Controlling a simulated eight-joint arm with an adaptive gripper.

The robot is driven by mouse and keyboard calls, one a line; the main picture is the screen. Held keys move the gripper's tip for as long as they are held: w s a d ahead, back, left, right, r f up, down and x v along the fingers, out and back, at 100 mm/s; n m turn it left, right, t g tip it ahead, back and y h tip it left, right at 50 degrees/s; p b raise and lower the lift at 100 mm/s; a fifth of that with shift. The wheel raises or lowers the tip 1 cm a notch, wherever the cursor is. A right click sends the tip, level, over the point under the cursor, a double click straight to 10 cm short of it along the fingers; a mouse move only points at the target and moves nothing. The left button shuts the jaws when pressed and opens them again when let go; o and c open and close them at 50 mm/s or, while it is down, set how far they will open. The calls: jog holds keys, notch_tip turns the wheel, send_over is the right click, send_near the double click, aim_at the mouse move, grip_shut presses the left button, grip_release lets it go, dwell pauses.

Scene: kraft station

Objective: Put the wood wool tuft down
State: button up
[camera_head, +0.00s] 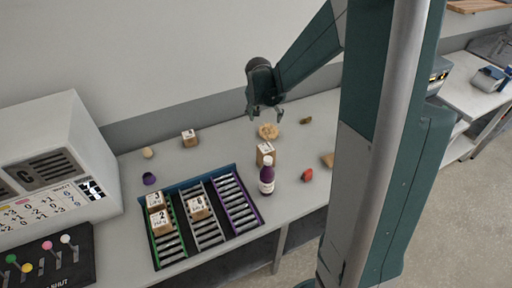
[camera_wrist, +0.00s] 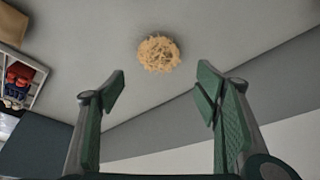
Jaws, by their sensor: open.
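The wood wool tuft (camera_head: 268,131) is a pale tan, curly clump lying on the grey table, just behind a small cardboard box. In the wrist view the tuft (camera_wrist: 158,54) lies beyond my fingertips, at the upper middle, with grey table around it. My gripper (camera_head: 266,112) is above and a little behind the tuft. In the wrist view my gripper (camera_wrist: 160,88) has its two green fingers wide apart, with nothing between them. The tuft is apart from both fingers.
A cardboard box (camera_head: 265,154) and a purple bottle (camera_head: 267,177) stand in front of the tuft. A red item (camera_head: 307,175) and a green item (camera_head: 306,120) lie to the right. A roller tray (camera_head: 250,229) holding several numbered boxes is front left.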

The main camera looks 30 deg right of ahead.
jog(key=s+a+r+n+t+y, duration=0.1)
jog(key=s+a+r+n, duration=0.1)
jog(key=s+a+r, duration=0.6)
jog(key=s+a+r+n+t, duration=0.1)
jog(key=s+a+r+n, duration=0.1)
jog(key=s+a, duration=0.2)
jog(key=s+a+r+n+t+y, duration=0.1)
jog(key=s+a+r+n, duration=0.1)
jog(key=s, duration=0.9)
jog(key=s+a+r+n+y, duration=0.1)
jog(key=s+a+r+n, duration=0.1)
jog(key=s+a, duration=0.4)
jog(key=shift+s+a+r+n+t, duration=0.35)
jog(key=shift+s+r, duration=0.3)
jog(key=shift+s, duration=0.45)
jog(key=shift+f, duration=0.1)
